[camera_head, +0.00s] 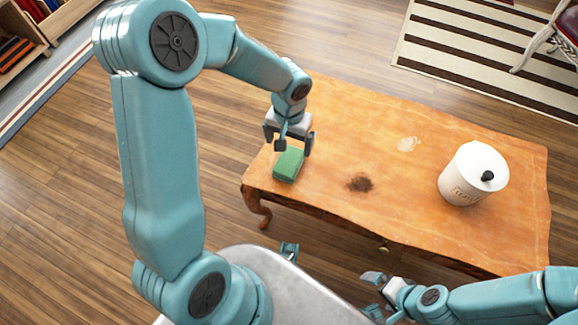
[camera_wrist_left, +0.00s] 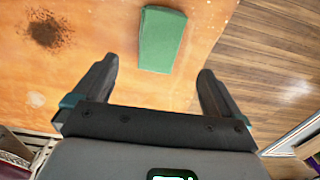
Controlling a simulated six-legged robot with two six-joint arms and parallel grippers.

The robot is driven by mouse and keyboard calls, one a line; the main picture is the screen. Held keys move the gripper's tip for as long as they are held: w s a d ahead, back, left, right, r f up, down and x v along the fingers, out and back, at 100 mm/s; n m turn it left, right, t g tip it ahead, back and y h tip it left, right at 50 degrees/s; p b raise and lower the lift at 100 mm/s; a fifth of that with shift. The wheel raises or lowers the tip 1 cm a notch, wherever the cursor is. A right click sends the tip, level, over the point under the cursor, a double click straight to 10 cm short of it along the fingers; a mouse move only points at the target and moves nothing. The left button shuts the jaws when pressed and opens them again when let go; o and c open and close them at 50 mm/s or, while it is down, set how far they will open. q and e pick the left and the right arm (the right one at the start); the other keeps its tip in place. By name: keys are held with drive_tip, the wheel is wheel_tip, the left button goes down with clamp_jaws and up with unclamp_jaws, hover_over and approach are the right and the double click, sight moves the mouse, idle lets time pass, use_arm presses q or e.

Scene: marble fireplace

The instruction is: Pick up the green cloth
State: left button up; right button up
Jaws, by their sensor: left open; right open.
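The green cloth (camera_head: 288,165) is a small folded block lying on the wooden table near its left end. It also shows in the left wrist view (camera_wrist_left: 162,39), ahead of the fingertips and between their lines. My left gripper (camera_head: 293,145) is open and just behind and above the cloth, with nothing between its fingers; in the left wrist view its fingers (camera_wrist_left: 157,78) are apart and the cloth lies beyond them. Whether a finger touches the cloth I cannot tell. My right gripper (camera_head: 374,294) is open and empty, low in front of the table's front edge.
The orange wooden table (camera_head: 400,215) has a dark stain (camera_head: 360,184) and a pale stain (camera_head: 408,144). A white lidded canister (camera_head: 473,174) stands at its right. A striped rug (camera_head: 480,55) and a chair (camera_head: 550,40) are behind. The table's middle is clear of objects.

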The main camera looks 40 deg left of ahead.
sight(289, 160)
use_arm(q)
wheel_tip(289, 160, down, 5)
drive_tip(key=shift+r+b, duration=0.1)
drive_tip(key=shift+b, duration=0.45)
wheel_tip(289, 160, down, 5)
drive_tip(key=shift+s+d+f+b, duration=0.1)
drive_tip(key=shift+s+f+b, duration=0.1)
drive_tip(key=shift+b, duration=0.85)
drive_tip(key=shift+r, duration=0.1)
drive_tip(key=c, duration=1.1)
